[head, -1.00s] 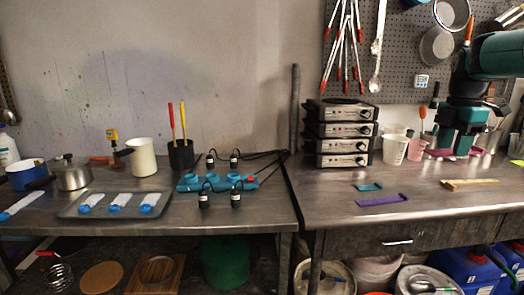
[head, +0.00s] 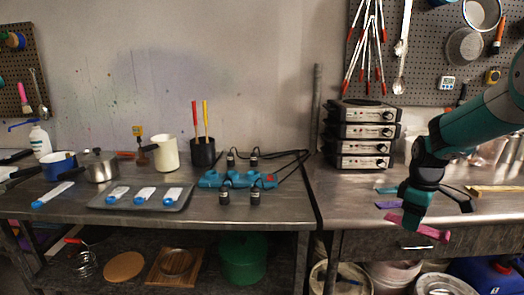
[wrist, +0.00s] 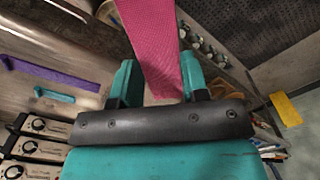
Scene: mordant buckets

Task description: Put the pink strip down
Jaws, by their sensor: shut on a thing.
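My gripper (head: 413,222) is shut on the pink strip (head: 433,233) and holds it up in front of the right bench, near its front edge. In the wrist view the pink strip (wrist: 150,40) runs between the two teal fingers and out past them. The strip's middle is hidden by the gripper in the head view. A purple strip (wrist: 55,73) and a teal strip (wrist: 54,96) lie on the bench in the wrist view. The purple strip (head: 388,205) is partly hidden by my arm in the head view.
A stack of grey hot plates (head: 362,135) stands at the back of the right bench. On the left bench, a grey tray (head: 100,199) holds white strips with blue ends, near a teal power block (head: 238,180). A yellow strip (head: 490,189) lies at the right.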

